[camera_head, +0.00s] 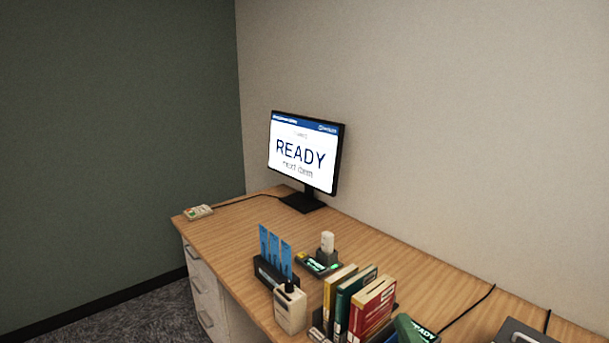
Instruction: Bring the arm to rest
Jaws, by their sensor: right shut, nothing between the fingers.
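Neither of my grippers can be made out in the head view, and no arm can be clearly seen. The wooden desk (220,228) runs from the left middle to the lower right. The monitor (305,150) at its back shows "READY" in large letters, with smaller text below.
On the desk stand a black holder with blue cards (275,252), a pale bottle-like item (290,308), a dock with green lights (318,264), upright books (371,305), a green-lit device (412,330) and a dark grey box (520,332). The desk's left part is mostly clear.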

